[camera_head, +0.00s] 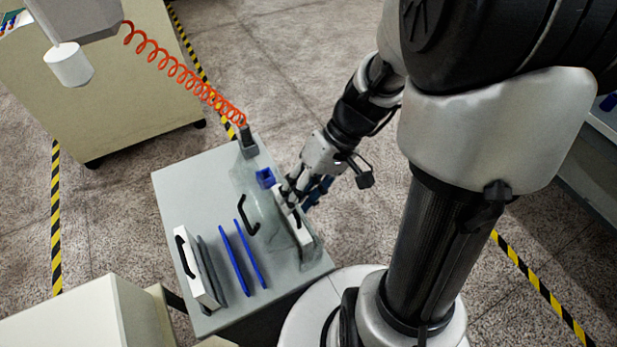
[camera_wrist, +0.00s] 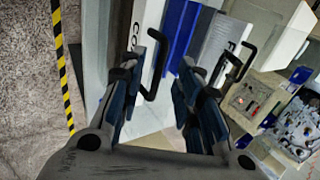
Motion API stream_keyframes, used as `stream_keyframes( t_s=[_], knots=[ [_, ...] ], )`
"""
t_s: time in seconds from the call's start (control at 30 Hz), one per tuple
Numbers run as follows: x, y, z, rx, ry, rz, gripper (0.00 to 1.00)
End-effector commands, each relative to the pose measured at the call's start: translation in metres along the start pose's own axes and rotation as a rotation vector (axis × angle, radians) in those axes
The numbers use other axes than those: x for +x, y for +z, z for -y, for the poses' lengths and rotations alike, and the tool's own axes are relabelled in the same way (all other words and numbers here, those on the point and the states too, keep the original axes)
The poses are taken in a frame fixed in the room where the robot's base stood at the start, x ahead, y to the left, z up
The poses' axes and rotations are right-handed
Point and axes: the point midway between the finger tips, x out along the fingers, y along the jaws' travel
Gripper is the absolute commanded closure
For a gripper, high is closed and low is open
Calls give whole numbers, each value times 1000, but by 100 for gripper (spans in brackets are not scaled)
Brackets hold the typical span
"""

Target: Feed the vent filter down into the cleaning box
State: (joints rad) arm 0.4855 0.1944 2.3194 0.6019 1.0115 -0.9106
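A narrow white block with a black handle (camera_head: 297,228) stands at the right side of the grey cart top; I cannot tell whether it is the vent filter or part of the cleaning box. My gripper (camera_head: 292,190) is low over its far end. In the wrist view my gripper (camera_wrist: 163,85) has its fingers apart, with a black handle (camera_wrist: 159,62) at the gap beside the left finger. That handle is on a white face with partly hidden lettering. A second white panel (camera_head: 195,270) with a black handle stands upright at the left; no cleaning box is clearly identifiable.
Two thin blue panels (camera_head: 239,256) stand mid-cart. Another black handle (camera_head: 246,216) lies between them and the white block. A small blue square holder (camera_head: 265,178) and a dark fitting with a red coiled hose (camera_head: 180,72) are at the back. A cream machine (camera_head: 90,318) adjoins the front left.

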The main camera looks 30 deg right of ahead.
Motion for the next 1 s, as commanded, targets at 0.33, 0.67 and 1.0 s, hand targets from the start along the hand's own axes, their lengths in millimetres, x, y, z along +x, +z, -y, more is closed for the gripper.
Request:
stream_keyframes(
  t_s=[0.33,0.67,1.0],
  knots=[
    [-71,-1,-1,0,4,-6,69],
    [-110,0,-1,1,2,-2,69],
    [-112,0,0,0,1,-1,69]
  ],
)
